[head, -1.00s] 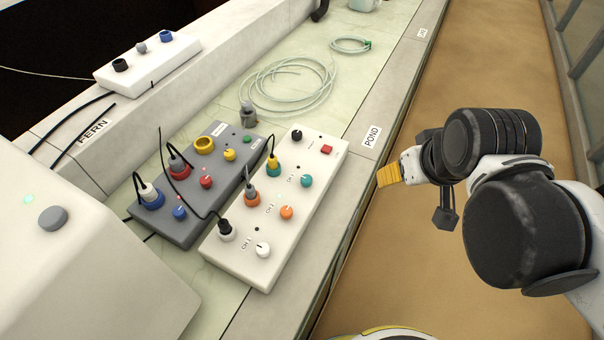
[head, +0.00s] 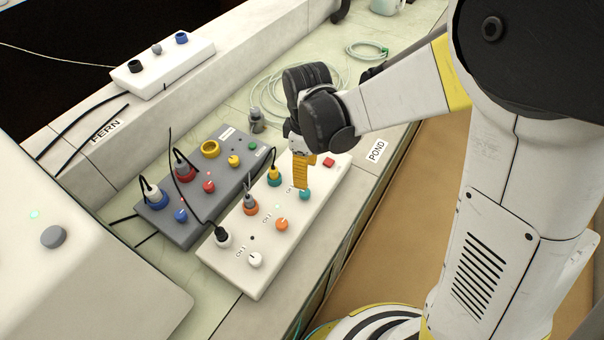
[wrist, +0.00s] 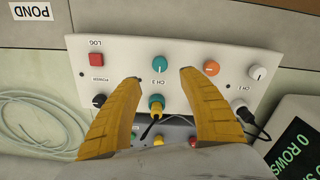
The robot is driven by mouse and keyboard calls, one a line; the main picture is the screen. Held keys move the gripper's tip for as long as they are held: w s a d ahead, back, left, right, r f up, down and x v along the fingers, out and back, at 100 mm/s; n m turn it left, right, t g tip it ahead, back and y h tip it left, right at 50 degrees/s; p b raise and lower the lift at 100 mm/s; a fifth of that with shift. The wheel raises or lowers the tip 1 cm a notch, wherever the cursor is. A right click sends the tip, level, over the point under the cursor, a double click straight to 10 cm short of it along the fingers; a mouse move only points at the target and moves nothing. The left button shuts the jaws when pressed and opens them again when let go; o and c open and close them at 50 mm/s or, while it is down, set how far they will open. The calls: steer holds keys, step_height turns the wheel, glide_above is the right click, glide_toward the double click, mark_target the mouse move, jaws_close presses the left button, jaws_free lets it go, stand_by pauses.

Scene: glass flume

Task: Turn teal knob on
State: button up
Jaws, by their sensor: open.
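The teal knob (head: 305,194) sits on the white control box (head: 238,277), near the box's right edge. In the wrist view the teal knob (wrist: 160,64) shows beyond the fingertips, roughly midway between them, with a white mark on it. My gripper (head: 301,182) has yellow fingers and hangs over the box just beside the knob in the head view. In the wrist view my gripper (wrist: 160,76) is open, with nothing between its tips touching the knob that I can see. A teal socket with a yellow plug (wrist: 157,106) lies nearer, between the fingers.
An orange knob (head: 282,224) and a white knob (head: 255,260) share the box. Cabled plugs stand along its left side. A red button (head: 329,162) is at its far end. A grey box (head: 178,229) with knobs and cables lies to the left. Coiled clear tubing (head: 262,88) lies behind.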

mark_target(305, 192)
step_height(305, 192, down, 10)
steer(key=b, duration=0.3)
steer(key=shift+b, duration=0.35)
steer(key=shift+r, duration=0.1)
steer(key=shift+c, duration=0.3)
jaws_close()
